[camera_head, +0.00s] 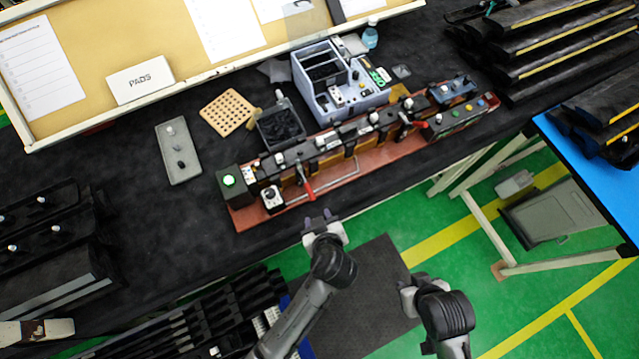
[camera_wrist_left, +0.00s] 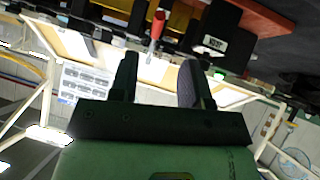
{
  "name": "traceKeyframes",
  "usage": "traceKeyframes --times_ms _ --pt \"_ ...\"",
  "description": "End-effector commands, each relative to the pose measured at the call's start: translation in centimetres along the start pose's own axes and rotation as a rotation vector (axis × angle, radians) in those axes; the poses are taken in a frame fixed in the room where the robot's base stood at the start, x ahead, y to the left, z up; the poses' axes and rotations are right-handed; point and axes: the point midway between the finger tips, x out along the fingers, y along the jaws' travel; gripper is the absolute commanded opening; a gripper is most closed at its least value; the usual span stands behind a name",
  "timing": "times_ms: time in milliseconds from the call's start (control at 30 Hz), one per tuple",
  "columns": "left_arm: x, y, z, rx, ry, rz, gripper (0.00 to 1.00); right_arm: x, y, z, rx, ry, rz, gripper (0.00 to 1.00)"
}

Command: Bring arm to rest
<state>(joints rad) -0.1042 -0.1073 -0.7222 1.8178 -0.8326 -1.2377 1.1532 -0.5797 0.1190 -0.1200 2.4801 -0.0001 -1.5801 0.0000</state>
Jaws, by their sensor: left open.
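My left gripper (camera_head: 320,221) is in front of the table's near edge, just short of the long fixture (camera_head: 245,219) on its reddish-brown base. In the left wrist view my left gripper (camera_wrist_left: 158,82) has its two dark fingers apart, with nothing between them. A red handle (camera_wrist_left: 158,24) of the fixture shows beyond the fingertips there; this handle (camera_head: 308,188) also shows in the head view. My right gripper (camera_head: 405,290) is at the lower right over the floor, clear of the table. Its fingers are too hidden to tell how they stand.
On the black table (camera_head: 130,215) are a grey tray (camera_head: 178,150), a perforated tan board (camera_head: 228,112), a dark bin (camera_head: 281,125) and a grey-blue device box (camera_head: 340,85). Black trim parts (camera_head: 60,280) lie at left. A blue-topped bench (camera_head: 590,165) stands at right; green floor lies between.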

Motion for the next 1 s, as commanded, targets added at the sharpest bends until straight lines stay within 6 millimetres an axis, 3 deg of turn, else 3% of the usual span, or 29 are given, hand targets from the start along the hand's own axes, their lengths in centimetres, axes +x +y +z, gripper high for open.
traceKeyframes --times_ms 367,567,700,767,867,1000 --pt "0.0 0.0 0.0 0.031 0.000 0.000 0.43 0.0 -0.1 0.0 0.004 0.000 -0.003 0.43" --pt "0.0 -0.5 0.7 0.311 -0.048 -0.024 0.43 0.0 -0.1 0.0 0.003 0.000 -0.002 0.43" --pt "-1.4 -0.3 1.1 0.542 -0.183 0.045 0.43 0.0 0.0 0.0 0.000 -0.001 0.000 0.43" --pt "-2.1 -0.7 0.1 0.602 -0.235 0.098 0.43 0.0 0.1 0.0 -0.002 -0.001 0.001 0.43" --pt "-3.5 -2.9 -3.2 0.668 -0.299 0.201 0.43 -0.3 0.2 0.0 -0.006 -0.003 0.004 0.43" --pt "-7.8 -9.2 -7.9 0.641 -0.368 0.296 0.43 -3.2 0.4 -1.0 -0.007 -0.005 0.007 0.43"
